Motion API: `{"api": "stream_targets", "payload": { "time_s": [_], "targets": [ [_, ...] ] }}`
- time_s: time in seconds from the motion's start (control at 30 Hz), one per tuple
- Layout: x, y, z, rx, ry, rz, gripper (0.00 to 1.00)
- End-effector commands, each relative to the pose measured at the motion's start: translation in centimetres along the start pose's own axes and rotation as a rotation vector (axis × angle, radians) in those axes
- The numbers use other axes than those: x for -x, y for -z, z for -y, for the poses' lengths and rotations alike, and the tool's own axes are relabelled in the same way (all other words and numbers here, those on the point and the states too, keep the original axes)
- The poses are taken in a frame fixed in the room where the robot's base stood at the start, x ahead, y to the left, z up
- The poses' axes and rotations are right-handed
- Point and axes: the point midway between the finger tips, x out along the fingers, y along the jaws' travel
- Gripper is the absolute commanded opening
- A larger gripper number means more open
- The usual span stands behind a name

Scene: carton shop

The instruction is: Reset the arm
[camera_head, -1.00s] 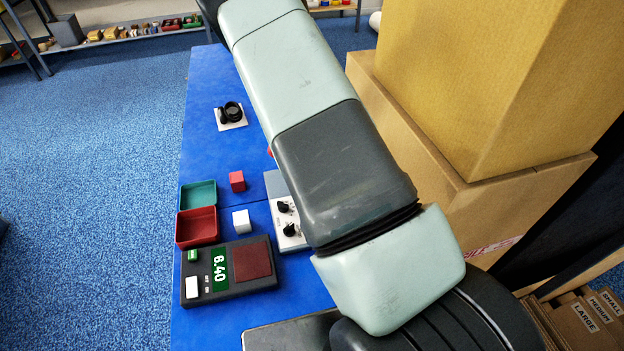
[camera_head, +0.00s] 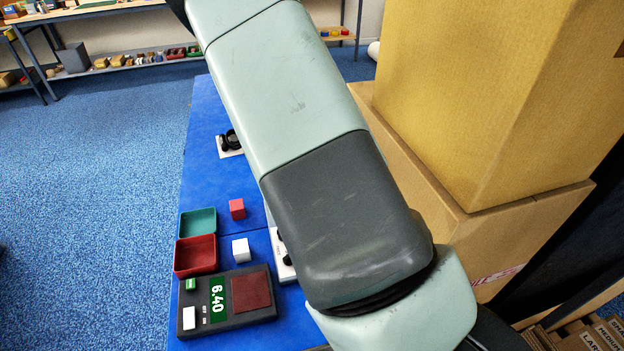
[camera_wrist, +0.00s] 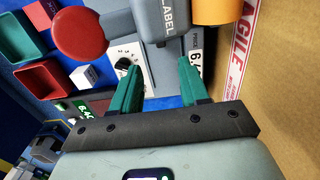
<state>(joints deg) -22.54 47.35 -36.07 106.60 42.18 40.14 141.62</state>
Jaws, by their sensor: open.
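My gripper (camera_wrist: 156,62) shows in the wrist view with its two green fingers wide apart and nothing between them. It is above the bench, close to a grey device marked LABEL (camera_wrist: 168,22) that lies just beyond the fingertips. I cannot tell the gap between them. In the head view my arm crosses the middle of the picture, and my gripper is out of sight.
Cardboard boxes (camera_head: 470,110) stand close on the right. On the blue bench (camera_head: 205,120) are a scale (camera_head: 225,300), a red tray (camera_head: 195,255), a green tray (camera_head: 198,222), a red cube (camera_head: 237,209) and a white cube (camera_head: 241,250). A red disc (camera_wrist: 80,32) is near my fingers.

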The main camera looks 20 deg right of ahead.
Motion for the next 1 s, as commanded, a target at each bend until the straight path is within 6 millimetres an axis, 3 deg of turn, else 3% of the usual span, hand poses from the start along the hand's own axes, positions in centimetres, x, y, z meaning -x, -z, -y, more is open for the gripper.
{"api": "stream_targets", "payload": {
  "time_s": [0.23, 0.37, 0.47, 0.67, 0.8, 1.0],
  "targets": [
    [0.3, 0.0, -0.1, 0.014, -0.005, 0.003, 0.45],
    [2.8, 0.6, -0.8, 0.149, -0.045, 0.025, 0.45],
    [6.5, 1.7, -1.9, 0.376, -0.092, 0.067, 0.45],
    [15.0, 5.7, -3.8, 0.974, -0.128, 0.202, 0.45],
    [20.2, 9.4, -4.6, 1.411, -0.069, 0.303, 0.45],
    [25.9, 15.7, -5.0, 2.038, 0.140, 0.384, 0.45]
  ]
}}
